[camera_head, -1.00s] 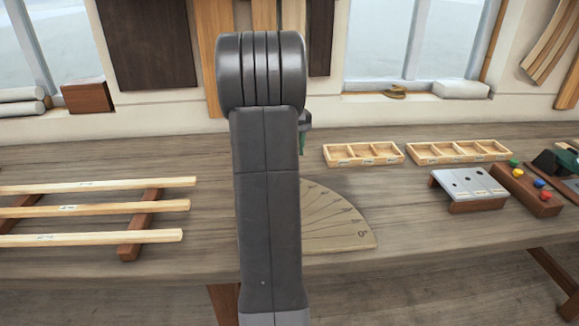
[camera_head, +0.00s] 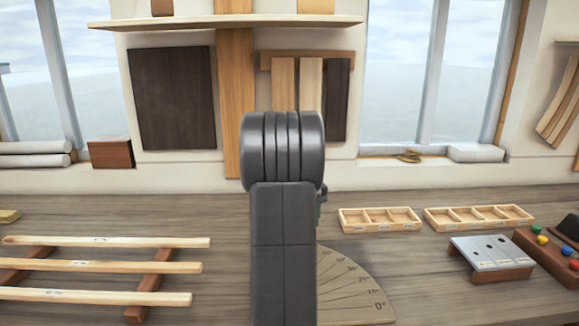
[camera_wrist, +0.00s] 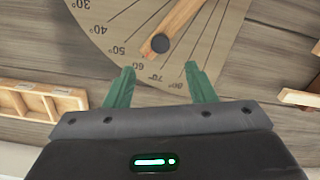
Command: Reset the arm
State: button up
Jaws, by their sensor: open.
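My arm stands upright in the middle of the head view, and its links hide most of my gripper there. In the wrist view my gripper (camera_wrist: 161,88) shows two green fingers spread apart with nothing between them. Beyond the fingertips lies a fan-shaped angle board (camera_wrist: 120,25) with degree marks. A wooden pointer (camera_wrist: 180,18) with a dark round knob (camera_wrist: 160,43) lies on it. In the head view the angle board (camera_head: 350,290) lies on the bench, partly hidden behind my arm.
Two divided wooden trays (camera_head: 380,220) (camera_head: 478,218) stand right of my arm. A metal-topped block (camera_head: 490,257) and a brown block with coloured knobs (camera_head: 548,252) are farther right. Long wooden strips (camera_head: 100,267) lie on supports at left. The bench (camera_head: 190,215) behind them is mostly clear.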

notch_tip(320, 180, down, 9)
jog(key=shift+f, duration=0.15)
jog(key=shift+d, duration=0.1)
jog(key=shift+s+d, duration=0.1)
